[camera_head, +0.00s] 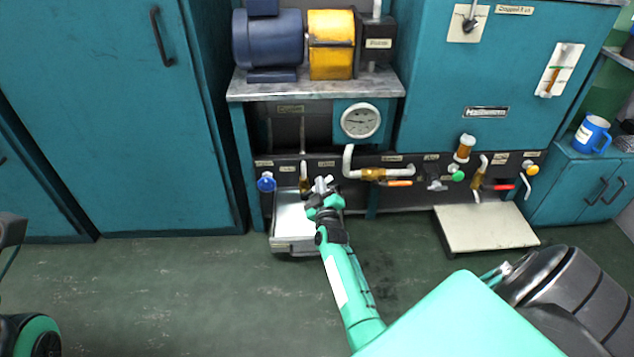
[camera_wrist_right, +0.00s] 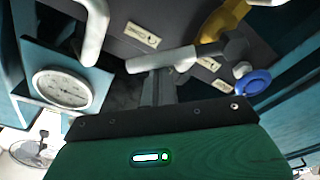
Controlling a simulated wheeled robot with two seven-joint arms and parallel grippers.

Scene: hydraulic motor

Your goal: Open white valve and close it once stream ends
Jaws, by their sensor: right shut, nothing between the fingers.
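A white valve handle (camera_wrist_right: 160,60) lies across the right wrist view, in front of the fingers of my right gripper (camera_wrist_right: 160,88). The fingers are shut, with nothing between them, and their tips are at or very near the handle; I cannot tell if they touch. In the head view the right gripper (camera_head: 322,186) is at the front of the panel, and the white handle is hard to separate from it. A brass tap (camera_head: 304,178) is just left of it. No stream can be made out. My left gripper is out of view.
A metal tray (camera_head: 292,240) stands on the floor below the gripper. A blue valve (camera_head: 266,182) is to the left. A white bent pipe (camera_head: 348,160) and a brass valve with an orange handle (camera_head: 398,183) are to the right. A round gauge (camera_head: 360,120) is above.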

